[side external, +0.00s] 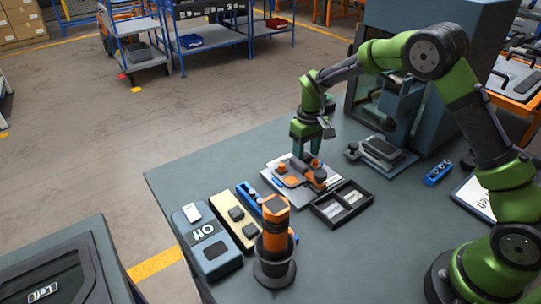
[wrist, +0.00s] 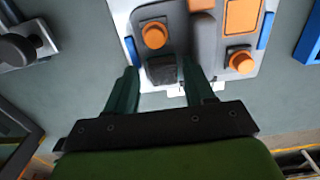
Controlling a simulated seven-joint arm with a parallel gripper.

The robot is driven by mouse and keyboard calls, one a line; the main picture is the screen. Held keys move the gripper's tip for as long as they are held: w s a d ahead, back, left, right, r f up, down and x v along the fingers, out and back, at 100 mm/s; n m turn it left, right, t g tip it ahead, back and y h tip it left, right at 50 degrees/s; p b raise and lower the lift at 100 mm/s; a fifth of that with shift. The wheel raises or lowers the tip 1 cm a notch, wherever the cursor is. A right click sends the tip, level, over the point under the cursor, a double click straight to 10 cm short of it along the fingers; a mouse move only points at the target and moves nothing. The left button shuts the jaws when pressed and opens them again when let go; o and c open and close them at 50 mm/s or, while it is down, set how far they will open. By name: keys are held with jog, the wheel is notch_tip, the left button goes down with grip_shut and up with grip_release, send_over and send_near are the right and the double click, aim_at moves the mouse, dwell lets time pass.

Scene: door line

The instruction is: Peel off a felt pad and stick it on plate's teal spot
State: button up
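The pale plate also shows in the wrist view (wrist: 150,87), partly hidden by the fingers. Two small dark squares lie on a yellowish block (side external: 225,207) at the left; they may be pads. I cannot make out a teal spot.
An orange device (side external: 276,212) stands upright in a dark holder in front. A blue-grey box marked Off (side external: 213,258) and a blue rail (side external: 246,190) lie left. A grey machine (side external: 430,80) stands behind.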

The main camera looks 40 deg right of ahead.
jog(key=shift+a, duration=0.3)
jog(key=shift+r, duration=0.25)
notch_tip(320, 180, up, 16)
jog(key=shift+d+r, duration=0.25)
